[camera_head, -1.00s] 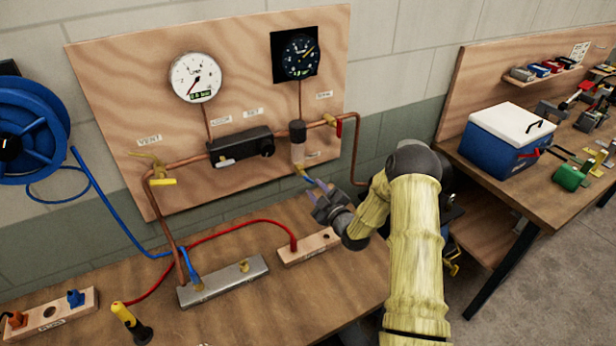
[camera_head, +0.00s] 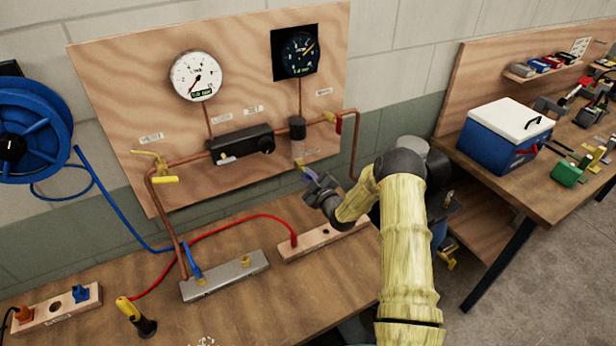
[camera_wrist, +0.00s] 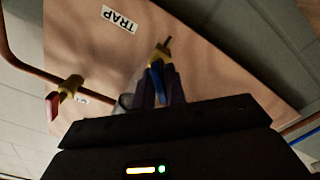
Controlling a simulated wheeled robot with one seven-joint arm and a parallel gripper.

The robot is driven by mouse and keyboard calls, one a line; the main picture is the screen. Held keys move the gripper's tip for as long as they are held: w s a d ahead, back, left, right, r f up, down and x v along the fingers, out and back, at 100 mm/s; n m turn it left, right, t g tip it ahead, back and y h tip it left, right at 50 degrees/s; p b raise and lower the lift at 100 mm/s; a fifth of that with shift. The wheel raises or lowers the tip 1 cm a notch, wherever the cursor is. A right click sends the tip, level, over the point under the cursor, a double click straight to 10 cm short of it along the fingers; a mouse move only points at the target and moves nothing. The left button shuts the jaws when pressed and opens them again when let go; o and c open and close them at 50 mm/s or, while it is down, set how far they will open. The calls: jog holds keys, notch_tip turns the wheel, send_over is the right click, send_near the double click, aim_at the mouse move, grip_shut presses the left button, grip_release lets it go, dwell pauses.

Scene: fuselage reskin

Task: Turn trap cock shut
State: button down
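The trap cock is a small yellow fitting under the trap cylinder (camera_head: 297,130) on the wooden panel. In the wrist view the yellow cock body (camera_wrist: 161,53) shows near the middle, with a blue lever (camera_wrist: 157,78) pointing toward my gripper. The two purple-grey fingers of my gripper (camera_wrist: 158,90) lie on either side of this blue lever. The gap is small, and I cannot tell whether both fingers press on it. In the head view my gripper (camera_head: 309,177) is just below the trap, and its fingers partly hide the cock. The TRAP label (camera_wrist: 119,19) is upside-down in the wrist view.
A red-handled valve (camera_head: 338,123) on the copper pipe is right of the trap; it also shows in the wrist view (camera_wrist: 54,104). A yellow vent valve (camera_head: 155,168) is at the left. Below lie a metal manifold (camera_head: 225,279) and a wooden block (camera_head: 322,238) with a red hose.

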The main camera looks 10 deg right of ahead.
jog(key=shift+f+m+b, duration=0.1)
jog(key=shift+m+b, duration=0.2)
jog(key=shift+b, duration=0.55)
jog(key=m+b, duration=0.3)
jog(key=shift+a+b, duration=0.1)
jog(key=shift+b, duration=0.25)
jog(key=m+b, duration=0.2)
jog(key=shift+m, duration=0.3)
jog(key=shift+r+m+b, duration=0.2)
jog(key=shift+m+b, duration=1)
jog(key=shift+b, duration=0.05)
jog(key=shift+r, duration=0.1)
jog(key=c, duration=1.5)
grip_release()
jog(key=shift+c, duration=0.2)
